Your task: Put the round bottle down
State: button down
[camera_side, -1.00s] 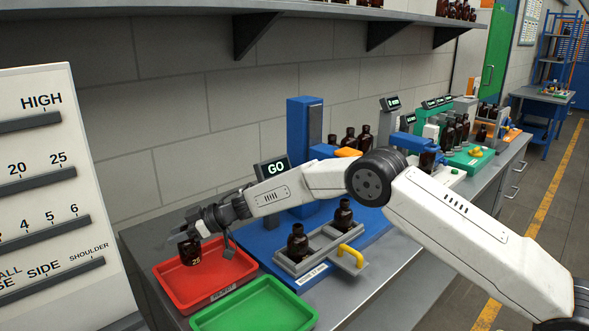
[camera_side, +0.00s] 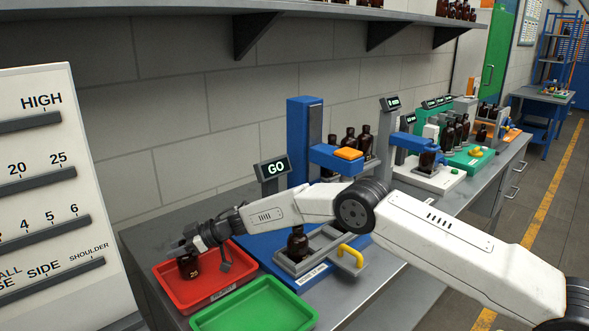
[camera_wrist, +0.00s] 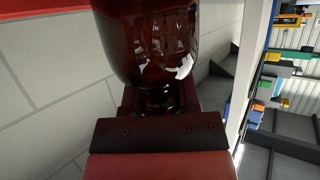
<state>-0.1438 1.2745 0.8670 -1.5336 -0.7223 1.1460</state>
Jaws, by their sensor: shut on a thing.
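The round amber bottle (camera_side: 189,268) is upright in my gripper (camera_side: 192,252), inside the outline of the red tray (camera_side: 217,285) in the side view. My gripper is shut on it near its top.
A green tray (camera_side: 256,305) stands in front of the red one. A grey rack (camera_side: 322,250) with a yellow handle (camera_side: 350,254) holds another amber bottle (camera_side: 297,244) to the right. A sign reading GO (camera_side: 272,168) stands behind. A white panel (camera_side: 55,200) is at the left.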

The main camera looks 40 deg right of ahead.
jog(key=shift+f, duration=0.2)
jog(key=shift+c, duration=1.7)
grip_release()
jog(key=shift+f, duration=0.1)
jog(key=shift+r, duration=0.2)
jog(key=shift+s+d, duration=0.1)
jog(key=v, duration=1.1)
jog(key=shift+s+d, duration=0.25)
jog(key=shift+d, duration=0.05)
jog(key=shift+r, duration=0.1)
